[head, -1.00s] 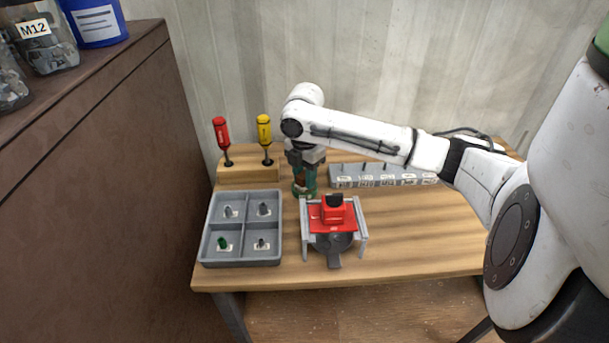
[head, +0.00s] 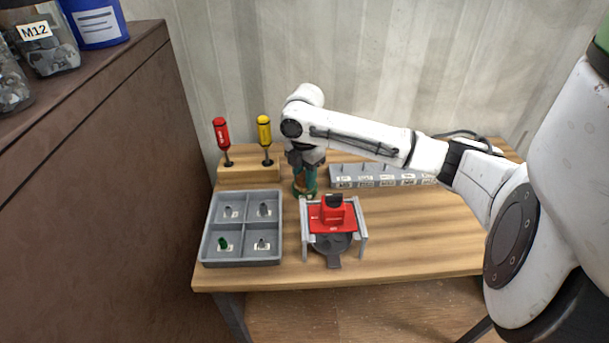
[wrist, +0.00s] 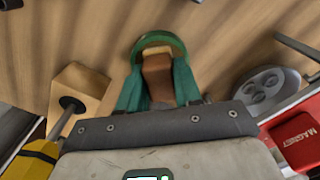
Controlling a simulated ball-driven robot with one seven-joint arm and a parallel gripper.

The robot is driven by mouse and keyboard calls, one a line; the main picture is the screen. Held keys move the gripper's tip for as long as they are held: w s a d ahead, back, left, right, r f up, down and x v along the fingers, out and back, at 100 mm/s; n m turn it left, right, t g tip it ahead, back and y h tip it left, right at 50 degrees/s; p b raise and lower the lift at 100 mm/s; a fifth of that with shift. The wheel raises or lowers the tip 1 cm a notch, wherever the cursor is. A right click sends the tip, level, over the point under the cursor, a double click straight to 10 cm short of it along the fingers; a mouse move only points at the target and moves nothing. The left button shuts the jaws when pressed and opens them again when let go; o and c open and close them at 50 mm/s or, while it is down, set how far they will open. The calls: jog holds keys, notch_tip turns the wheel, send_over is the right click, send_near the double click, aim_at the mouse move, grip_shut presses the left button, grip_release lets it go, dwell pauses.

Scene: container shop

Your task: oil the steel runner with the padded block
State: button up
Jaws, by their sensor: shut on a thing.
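My gripper (head: 305,181) points down over the middle of the table. Its green fingers are shut on a brown block with a paler tan end, which I take for the padded block (wrist: 157,75). A green round rim (wrist: 158,40) curves around the block's far end in the wrist view. I cannot tell whether the block touches it or the table. In the head view the fingers hide most of the block. I cannot make out for certain which part is the steel runner.
A red magnet piece (head: 332,214) sits on a grey-legged stand (head: 363,232) close at the right. A grey four-part tray (head: 242,260) lies left. Red (head: 221,130) and yellow (head: 264,130) screwdrivers stand in a wooden rack behind. A labelled grey strip (head: 384,173) lies at the back right.

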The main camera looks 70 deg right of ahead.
aim_at(304, 174)
jog(key=shift+r+p, duration=2.85)
jog(key=shift+r, duration=0.6)
